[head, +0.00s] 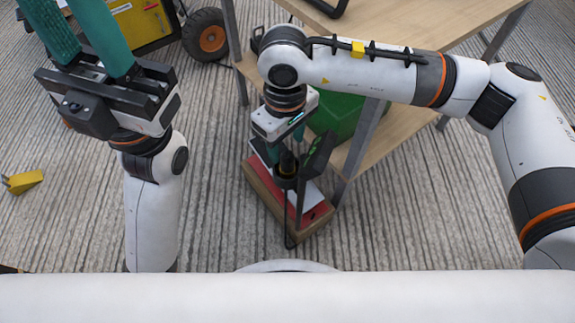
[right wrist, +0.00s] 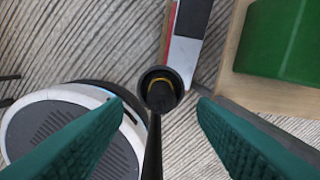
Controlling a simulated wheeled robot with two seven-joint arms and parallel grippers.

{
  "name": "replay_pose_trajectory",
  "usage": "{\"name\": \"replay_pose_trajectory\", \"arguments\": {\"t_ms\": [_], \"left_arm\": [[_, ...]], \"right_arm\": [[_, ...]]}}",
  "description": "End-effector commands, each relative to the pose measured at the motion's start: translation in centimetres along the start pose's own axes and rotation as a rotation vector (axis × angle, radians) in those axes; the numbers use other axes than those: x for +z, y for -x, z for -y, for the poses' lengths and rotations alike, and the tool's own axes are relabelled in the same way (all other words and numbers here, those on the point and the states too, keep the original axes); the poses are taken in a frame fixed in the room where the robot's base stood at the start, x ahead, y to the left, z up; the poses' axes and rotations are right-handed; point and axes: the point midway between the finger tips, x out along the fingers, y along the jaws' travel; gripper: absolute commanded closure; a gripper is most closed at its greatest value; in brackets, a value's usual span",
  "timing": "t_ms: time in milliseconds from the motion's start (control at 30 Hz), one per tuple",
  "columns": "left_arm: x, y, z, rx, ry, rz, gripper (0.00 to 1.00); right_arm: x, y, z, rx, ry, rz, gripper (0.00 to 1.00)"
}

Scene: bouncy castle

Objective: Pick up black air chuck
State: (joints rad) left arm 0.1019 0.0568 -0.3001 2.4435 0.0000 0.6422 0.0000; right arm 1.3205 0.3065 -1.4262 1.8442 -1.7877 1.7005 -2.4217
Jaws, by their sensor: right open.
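The black air chuck (right wrist: 161,88) shows in the right wrist view as a dark round end with a yellow ring inside, with a black hose or stem (right wrist: 153,150) running down from it. In the head view the black chuck (head: 287,165) stands upright below my right gripper. My right gripper (head: 284,148) is open and points down. In the right wrist view its teal fingers lie to either side of the chuck, with gaps on both sides. How far down the fingers reach along it is unclear. My left gripper (head: 82,35) is raised at the upper left, its teal fingers apart and empty.
A long red, white and wood-edged box or stand (head: 262,190) lies below the chuck. A wooden table (head: 425,38) with a lower shelf and a green box (head: 338,118) is close on the right. A yellow wheeled machine (head: 140,22) and a small yellow object (head: 24,181) are at left.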

Motion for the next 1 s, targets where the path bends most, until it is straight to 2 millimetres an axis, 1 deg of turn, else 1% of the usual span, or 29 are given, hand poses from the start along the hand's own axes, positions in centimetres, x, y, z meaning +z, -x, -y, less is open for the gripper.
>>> {"name": "replay_pose_trajectory", "arguments": {"t_ms": [33,200,300,533,567,600,833,867,1000], "left_arm": [[0.2,0.2,0.1,-0.006,-0.002,0.019,0.64],[0.5,-0.5,0.3,-0.021,-0.007,0.057,0.64],[0.6,-0.9,0.3,-0.026,-0.009,0.066,0.64],[0.6,-1.1,0.3,-0.026,-0.009,0.065,0.64],[0.6,-1.1,0.3,-0.026,-0.009,0.065,0.64],[0.6,-1.0,0.3,-0.026,-0.009,0.065,0.64],[0.6,-1.0,0.3,-0.026,-0.009,0.065,0.64],[0.6,-1.0,0.3,-0.026,-0.009,0.065,0.64],[0.6,-1.0,0.3,-0.026,-0.009,0.065,0.64]], "right_arm": [[-0.1,-1.4,0.1,0.002,-0.001,-0.002,0.48],[-0.2,-3.5,0.1,0.002,-0.001,-0.001,0.48],[-0.2,-4.0,0.1,0.002,0.000,-0.001,0.48],[-0.2,-4.0,0.1,0.002,0.000,-0.001,0.48],[-0.2,-4.0,0.1,0.002,0.000,-0.001,0.51],[-0.2,-4.0,0.1,0.002,0.000,-0.001,0.58],[-0.2,-4.0,0.1,0.002,0.000,-0.001,0.95],[-0.2,-3.9,0.1,0.002,0.000,0.000,0.98],[-0.2,-3.9,0.1,0.002,0.000,0.000,0.98]]}}
